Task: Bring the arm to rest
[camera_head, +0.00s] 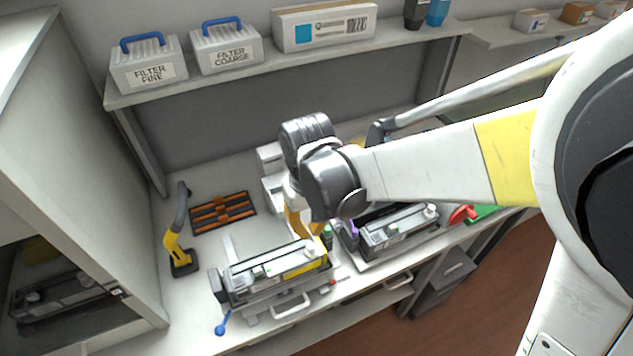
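My arm reaches in from the right, and its grey wrist hangs over the middle of the workbench (200,283). My gripper (308,228) points down below the wrist, with yellow finger parts partly showing. It is just above or behind the right end of a grey toner cartridge with a yellow label (275,265). I cannot tell whether it touches that cartridge or how far its fingers are apart. A second grey cartridge unit (400,231) sits to the right, partly hidden by my arm.
A yellow-and-black handled tool (178,240) stands at the left beside an orange-slotted dark tray (223,212). A blue-knobbed lever (222,328) juts out at the bench front. Filter boxes (148,64) and a long carton (324,26) stand on the shelf. A cabinet (75,170) bounds the left.

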